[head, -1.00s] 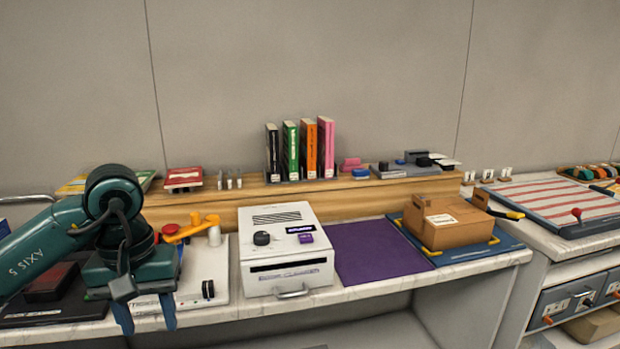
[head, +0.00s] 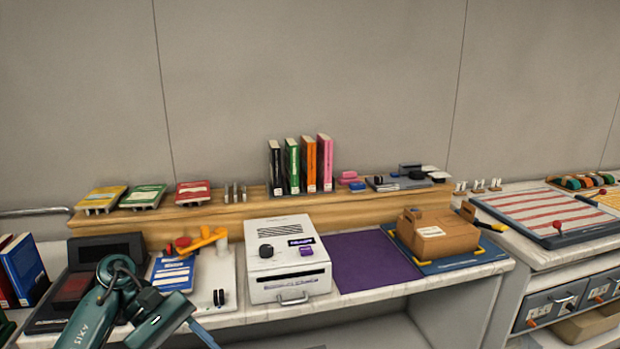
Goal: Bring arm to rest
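My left arm comes in at the lower left of the head view. Its gripper (head: 203,335) points down and right in front of the counter's front edge. A blue finger shows, but the rest is cut off or hidden, so I cannot tell its opening or whether it holds anything. My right arm and gripper are not in view.
A dark terminal (head: 85,275), a blue-and-white card (head: 172,274) and a white device (head: 288,262) stand on the counter. A purple mat (head: 368,262) is bare. A cardboard box (head: 438,234) sits on a blue tray (head: 475,257). Books (head: 292,165) stand on the wooden shelf.

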